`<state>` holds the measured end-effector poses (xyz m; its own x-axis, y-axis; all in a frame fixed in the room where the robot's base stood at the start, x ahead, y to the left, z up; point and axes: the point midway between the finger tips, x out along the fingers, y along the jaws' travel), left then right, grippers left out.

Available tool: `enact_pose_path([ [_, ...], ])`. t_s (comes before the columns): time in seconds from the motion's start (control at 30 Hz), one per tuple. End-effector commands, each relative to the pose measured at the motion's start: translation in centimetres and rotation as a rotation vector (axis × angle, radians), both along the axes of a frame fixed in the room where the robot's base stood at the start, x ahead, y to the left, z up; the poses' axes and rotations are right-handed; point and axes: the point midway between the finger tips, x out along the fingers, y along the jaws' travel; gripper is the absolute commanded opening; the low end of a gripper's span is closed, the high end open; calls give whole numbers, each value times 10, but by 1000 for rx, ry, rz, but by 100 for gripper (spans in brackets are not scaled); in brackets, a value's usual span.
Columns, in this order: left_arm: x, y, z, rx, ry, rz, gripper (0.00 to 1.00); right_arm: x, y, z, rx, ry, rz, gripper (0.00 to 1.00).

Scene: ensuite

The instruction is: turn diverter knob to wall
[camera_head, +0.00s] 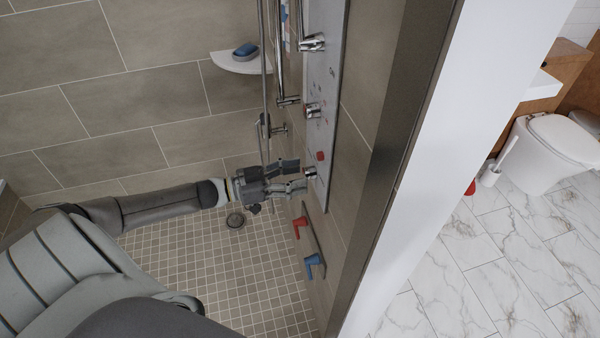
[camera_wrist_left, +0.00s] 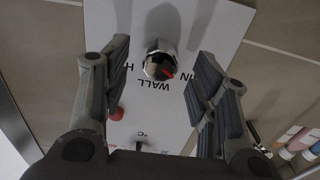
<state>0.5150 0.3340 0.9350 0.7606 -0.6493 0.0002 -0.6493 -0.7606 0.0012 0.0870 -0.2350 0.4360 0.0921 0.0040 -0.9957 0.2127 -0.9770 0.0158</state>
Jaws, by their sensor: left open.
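The diverter knob (camera_head: 310,173) is a chrome knob low on the shower panel (camera_head: 322,105). In the left wrist view the knob (camera_wrist_left: 160,60) has a red pointer mark facing the lower right. The upside-down word WALL is printed below it, with part of another label ending in IN to its right. My left gripper (camera_head: 298,176) is open, its fingers reaching toward the panel at the knob. In the left wrist view the knob shows between the fingers of the gripper (camera_wrist_left: 163,60), with gaps on both sides. My right gripper is not in view.
A red knob (camera_head: 320,156) sits on the panel beside the diverter. Chrome controls (camera_head: 312,42) and a vertical rail are above. A corner shelf (camera_head: 240,63) holds a blue item.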

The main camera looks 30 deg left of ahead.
Motion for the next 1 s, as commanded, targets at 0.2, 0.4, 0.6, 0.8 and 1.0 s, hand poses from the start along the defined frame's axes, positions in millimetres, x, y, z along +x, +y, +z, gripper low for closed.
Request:
enact_pose_path([
  [0.2, 11, -9, 0, 1, 1, 1, 54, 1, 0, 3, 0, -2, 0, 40],
  [0.4, 12, -10, -1, 1, 2, 0, 54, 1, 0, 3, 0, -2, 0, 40],
  [0.6, 12, -10, 0, 1, 2, 0, 40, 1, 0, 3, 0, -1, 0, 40],
  [0.8, 12, -10, 0, 1, 2, 1, 14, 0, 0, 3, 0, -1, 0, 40],
  [1.0, 12, -10, 0, 4, -2, 1, 8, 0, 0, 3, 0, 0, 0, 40],
])
